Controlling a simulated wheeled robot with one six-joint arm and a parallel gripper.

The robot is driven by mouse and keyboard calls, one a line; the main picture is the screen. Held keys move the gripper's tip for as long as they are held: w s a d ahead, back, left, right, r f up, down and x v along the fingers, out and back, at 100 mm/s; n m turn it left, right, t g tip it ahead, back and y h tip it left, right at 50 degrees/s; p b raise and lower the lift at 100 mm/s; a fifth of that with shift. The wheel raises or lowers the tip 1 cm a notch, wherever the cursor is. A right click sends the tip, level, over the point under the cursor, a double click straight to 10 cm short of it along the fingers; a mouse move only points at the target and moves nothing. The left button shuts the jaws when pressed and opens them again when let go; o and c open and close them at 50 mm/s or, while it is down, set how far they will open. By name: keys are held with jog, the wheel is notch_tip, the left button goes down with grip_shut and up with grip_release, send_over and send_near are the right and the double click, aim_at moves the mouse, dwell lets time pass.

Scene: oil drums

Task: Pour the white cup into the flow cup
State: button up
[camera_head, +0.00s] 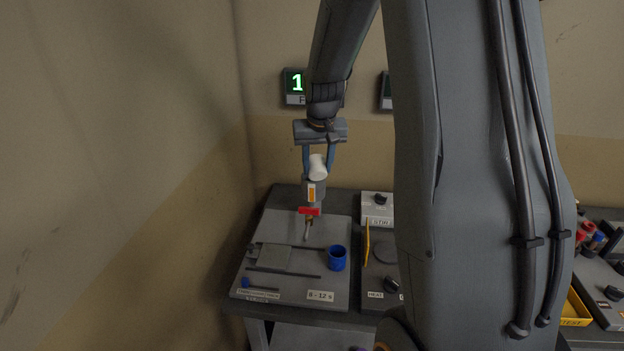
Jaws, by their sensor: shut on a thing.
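My gripper (318,170) points down, with its two blue fingers shut on the white cup (317,165). The cup looks tilted, and its mouth and contents cannot be seen. Right below it stands a grey cylinder with an orange label, which looks like the flow cup (312,194). The white cup overlaps its top in the picture. I cannot tell whether they touch or whether anything flows. A red piece (309,211) sits under the grey cylinder. A blue cup (337,258) stands lower on the grey panel, to the right.
The grey bench panel (291,226) carries slots, a flat plate and an "8-12 s" label (320,295). To the right are a STIR box (377,208) and a heater with a knob. A lit green display (294,82) hangs on the wall. My arm hides the centre right.

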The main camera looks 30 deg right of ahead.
jog(key=shift+s+r+t+h, duration=0.35)
jog(key=shift+r+t, duration=0.2)
jog(key=shift+t, duration=0.35)
jog(key=shift+w+f+b, duration=0.15)
jog(key=shift+f+b, duration=0.1)
jog(key=shift+b, duration=0.6)
jog(key=shift+f+t+b, duration=0.1)
jog(key=shift+t+b, duration=0.2)
jog(key=shift+b, duration=0.6)
jog(key=t+b, duration=0.1)
jog(key=b, duration=0.3)
jog(key=shift+a+b, duration=0.1)
jog(key=shift+b, duration=0.3)
jog(key=t+h+b, duration=0.1)
jog(key=t+b, duration=0.1)
jog(key=b, duration=0.7)
jog(key=f+t+b, duration=0.1)
jog(key=t+b, duration=0.1)
jog(key=b, duration=0.8)
jog(key=shift+f+h+b, duration=0.3)
jog(key=shift+h, duration=0.05)
